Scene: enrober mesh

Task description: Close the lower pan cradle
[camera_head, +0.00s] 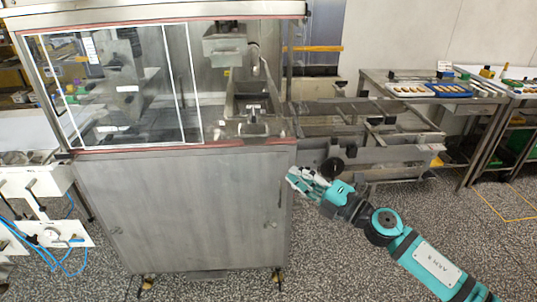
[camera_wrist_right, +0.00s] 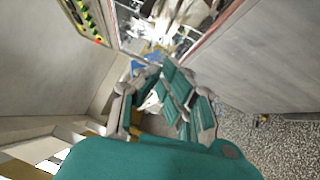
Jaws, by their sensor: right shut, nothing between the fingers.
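The enrober is a steel cabinet machine (camera_head: 185,210) with a clear window (camera_head: 110,85) in its upper left part. An open section (camera_head: 255,100) with a trough and spout is to the right of the window. I cannot pick out the lower pan cradle with certainty in either view. My left gripper is not in view.
A steel conveyor frame (camera_head: 365,150) stands right of the cabinet, behind my right arm. Tables with trays (camera_head: 410,90) stand farther right. White equipment with blue hoses (camera_head: 50,234) is at left. Speckled floor (camera_head: 340,270) is open in front. A panel with lights (camera_wrist_right: 88,20) shows in the wrist view.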

